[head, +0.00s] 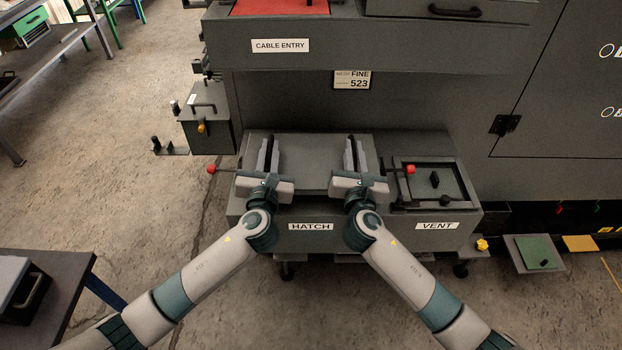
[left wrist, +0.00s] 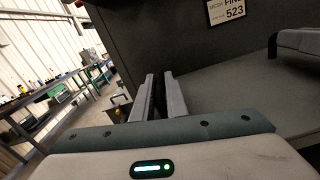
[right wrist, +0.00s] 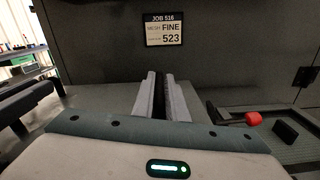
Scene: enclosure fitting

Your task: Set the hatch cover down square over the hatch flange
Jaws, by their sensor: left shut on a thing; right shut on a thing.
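The hatch cover (head: 312,165) is a flat grey plate with two black handles, above the HATCH label (head: 310,227). My left gripper (head: 268,157) is shut on the left handle (head: 271,142). My right gripper (head: 355,157) is shut on the right handle (head: 350,142). In the left wrist view the plate (left wrist: 225,98) stretches to the right of the fingers; in the right wrist view it (right wrist: 95,98) lies to their left. The hatch flange is hidden beneath the plate. I cannot tell whether the plate rests on it or hangs slightly above.
Red-knobbed levers stand left (head: 211,169) and right (head: 410,169) of the cover. The framed vent opening (head: 452,187) is at the right. The machine wall with a FINE 523 sign (head: 352,80) rises behind, under the CABLE ENTRY ledge (head: 345,50). A grey box (head: 205,125) stands at the left.

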